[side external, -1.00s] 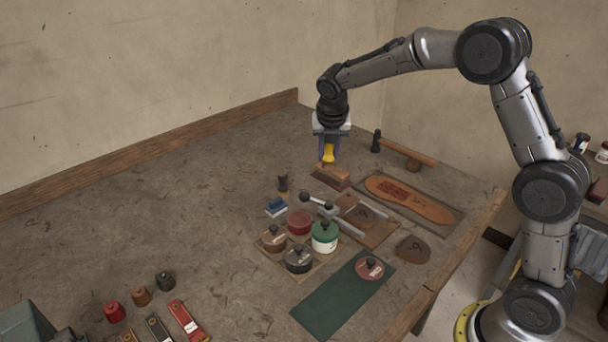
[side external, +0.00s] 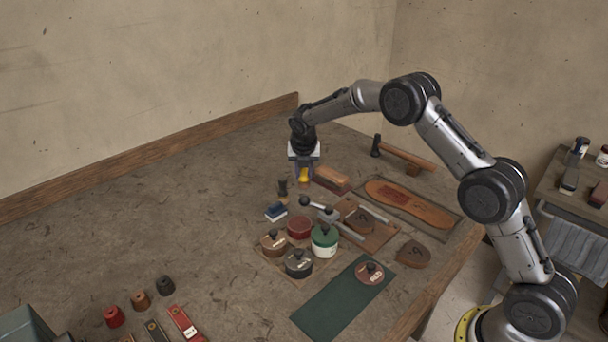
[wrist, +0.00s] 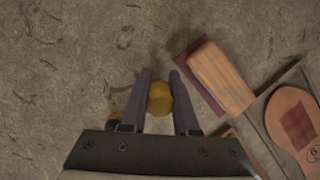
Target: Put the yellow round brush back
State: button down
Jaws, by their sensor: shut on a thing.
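The yellow round brush (side external: 303,177) is held between the fingers of my gripper (side external: 303,180), low over the bare bench left of the wooden block brush. In the wrist view the yellow brush (wrist: 160,99) shows as a round yellow piece between the two dark fingers of my gripper (wrist: 160,80). The fingers hide its sides. I cannot tell whether its lower end touches the bench. A small dark round brush (side external: 283,188) stands just in front and to the left of my gripper.
The wooden block brush (side external: 331,179) lies close on the right, on a dark red base. Beyond it are a hammer (side external: 405,152) and a tan sole (side external: 408,203) on a mat. The bench behind and left is clear.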

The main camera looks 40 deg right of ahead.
jog(key=shift+f, duration=0.35)
jog(key=shift+f, duration=0.15)
jog(key=c, duration=0.7)
grip_release()
jog(key=shift+o, duration=0.2)
